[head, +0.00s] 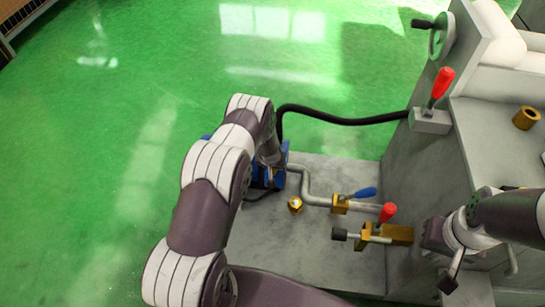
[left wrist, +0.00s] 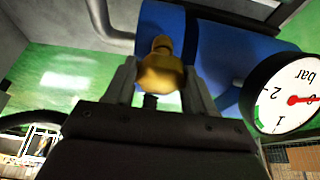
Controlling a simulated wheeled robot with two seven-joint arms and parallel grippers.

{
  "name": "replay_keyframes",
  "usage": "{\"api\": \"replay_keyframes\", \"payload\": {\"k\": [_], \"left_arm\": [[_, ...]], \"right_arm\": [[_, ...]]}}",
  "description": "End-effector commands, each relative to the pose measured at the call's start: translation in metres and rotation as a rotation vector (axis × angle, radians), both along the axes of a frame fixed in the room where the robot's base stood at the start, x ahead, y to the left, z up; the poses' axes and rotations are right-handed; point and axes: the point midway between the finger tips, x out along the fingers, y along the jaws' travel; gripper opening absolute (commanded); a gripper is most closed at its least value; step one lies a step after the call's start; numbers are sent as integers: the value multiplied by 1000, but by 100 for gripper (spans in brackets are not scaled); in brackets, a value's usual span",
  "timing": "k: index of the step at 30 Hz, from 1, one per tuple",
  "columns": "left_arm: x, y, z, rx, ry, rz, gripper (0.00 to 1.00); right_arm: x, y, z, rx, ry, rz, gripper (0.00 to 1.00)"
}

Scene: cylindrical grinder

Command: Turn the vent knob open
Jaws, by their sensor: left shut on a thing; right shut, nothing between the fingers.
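The vent knob appears to be the brass knob (left wrist: 160,72) in the left wrist view, in front of a blue housing. My left gripper (left wrist: 160,88) is shut on this knob, with one grey finger on each side. In the head view my left forearm reaches to the blue unit (head: 284,165) and hides the left gripper and the knob. My right gripper (head: 432,238) is shut and empty beside the machine at the right, partly hidden by its own wrist.
A round gauge (left wrist: 288,95) stands close to the left gripper, its needle near 0. Pipes carry a blue-handled valve (head: 358,194) and a red-handled valve (head: 385,218). A brass fitting (head: 295,205) is nearby. A black hose (head: 335,119) runs to the machine. The green floor (head: 90,170) is clear.

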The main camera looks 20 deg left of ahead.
Motion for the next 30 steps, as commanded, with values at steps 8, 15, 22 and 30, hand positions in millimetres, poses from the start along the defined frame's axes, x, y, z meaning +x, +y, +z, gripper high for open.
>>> {"api": "replay_keyframes", "payload": {"k": [8,15,22,30], "left_arm": [[4,0,2,1,-9,26,24],[4,1,2,2,-10,26,24],[3,0,2,2,-8,25,80],[1,0,5,1,-4,25,80]], "right_arm": [[0,0,9,0,0,0,0],[0,0,9,0,0,0,0],[0,0,9,0,0,0,0],[0,0,11,0,0,0,0]]}}
